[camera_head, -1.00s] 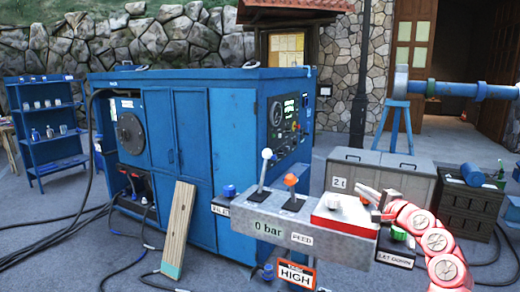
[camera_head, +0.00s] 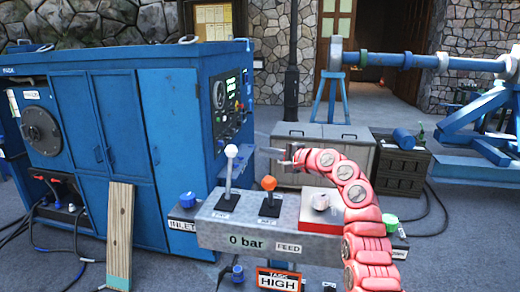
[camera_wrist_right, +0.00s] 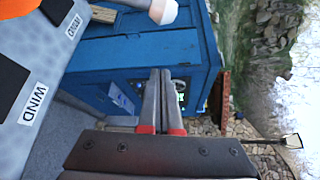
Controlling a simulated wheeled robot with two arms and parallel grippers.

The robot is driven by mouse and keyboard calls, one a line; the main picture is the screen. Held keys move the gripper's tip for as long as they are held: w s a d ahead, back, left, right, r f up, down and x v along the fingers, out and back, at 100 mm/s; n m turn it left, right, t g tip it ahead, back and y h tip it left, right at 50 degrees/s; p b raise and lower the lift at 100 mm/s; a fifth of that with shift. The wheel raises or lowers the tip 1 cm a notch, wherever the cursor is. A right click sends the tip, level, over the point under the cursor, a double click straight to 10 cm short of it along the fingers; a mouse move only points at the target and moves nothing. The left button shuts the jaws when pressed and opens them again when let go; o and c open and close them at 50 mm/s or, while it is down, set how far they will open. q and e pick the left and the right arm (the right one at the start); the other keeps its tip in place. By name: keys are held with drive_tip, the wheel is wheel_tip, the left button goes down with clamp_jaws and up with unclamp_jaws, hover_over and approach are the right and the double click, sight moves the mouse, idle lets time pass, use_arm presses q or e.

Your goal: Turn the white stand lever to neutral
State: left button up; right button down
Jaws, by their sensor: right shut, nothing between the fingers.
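The white lever (camera_head: 230,168) has a white ball on a thin metal stem. It stands nearly upright on the left part of the grey control stand (camera_head: 246,223); its ball also shows at the top of the right wrist view (camera_wrist_right: 163,11). My right gripper (camera_head: 268,151) is shut and empty. In the head view it appears right of the white ball and above the orange-knobbed lever (camera_head: 268,186), apart from both. Its closed fingers (camera_wrist_right: 161,76) point toward the blue machine in the wrist view. My left gripper is not in view.
The large blue machine (camera_head: 160,150) stands behind and left.

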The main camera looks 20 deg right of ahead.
drive_tip(key=w+a+p, duration=0.4)
drive_tip(key=a+p, duration=0.1)
drive_tip(key=a, duration=0.1)
drive_tip(key=shift+w+a+p, duration=0.15)
drive_tip(key=shift+a+p, duration=0.1)
drive_tip(key=shift+p, duration=0.05)
idle(0.5)
idle(0.4)
